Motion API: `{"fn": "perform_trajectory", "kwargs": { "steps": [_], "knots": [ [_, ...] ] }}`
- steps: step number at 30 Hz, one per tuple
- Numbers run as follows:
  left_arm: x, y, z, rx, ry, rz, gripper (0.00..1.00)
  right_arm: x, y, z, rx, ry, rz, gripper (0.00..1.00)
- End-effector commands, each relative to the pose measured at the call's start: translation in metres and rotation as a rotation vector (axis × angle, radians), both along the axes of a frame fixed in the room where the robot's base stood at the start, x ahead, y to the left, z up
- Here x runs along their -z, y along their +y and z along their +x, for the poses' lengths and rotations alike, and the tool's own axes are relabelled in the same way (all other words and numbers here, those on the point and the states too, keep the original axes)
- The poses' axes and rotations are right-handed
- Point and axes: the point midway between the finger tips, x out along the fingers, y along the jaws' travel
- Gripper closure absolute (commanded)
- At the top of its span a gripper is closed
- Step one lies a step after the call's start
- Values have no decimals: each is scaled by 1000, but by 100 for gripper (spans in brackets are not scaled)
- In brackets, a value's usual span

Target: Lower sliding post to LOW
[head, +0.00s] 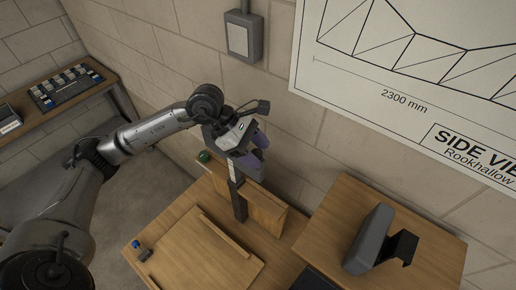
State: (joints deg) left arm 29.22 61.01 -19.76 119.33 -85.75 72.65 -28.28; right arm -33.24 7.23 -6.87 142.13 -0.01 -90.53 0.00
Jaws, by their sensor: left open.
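A dark upright post (238,198) stands at the wooden workbench, in front of a low wooden panel. Its upper part is hidden behind or beside my left gripper (250,160). My left gripper is open, with its purple-grey fingers at the top of the post. I cannot tell whether the fingers touch the post or lie around it. No LOW marking is readable. My right gripper is not in view.
A green knob (204,156) sits just left of the post. The bench (190,250) has a raised wooden strip and a small blue-ended part (138,245). A dark angled device (370,240) stands on the right wooden surface. A brick wall is close behind.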

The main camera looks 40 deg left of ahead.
Motion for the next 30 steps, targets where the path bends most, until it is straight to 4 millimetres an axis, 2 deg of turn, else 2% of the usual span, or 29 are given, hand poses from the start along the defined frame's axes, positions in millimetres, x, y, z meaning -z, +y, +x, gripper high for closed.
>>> {"fn": "perform_trajectory", "kwargs": {
  "steps": [13,30],
  "knots": [
    [5,-5,2,0,0,0,44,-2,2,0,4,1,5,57],
    [5,-4,2,-1,-1,0,98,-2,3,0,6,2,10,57]
  ]
}}
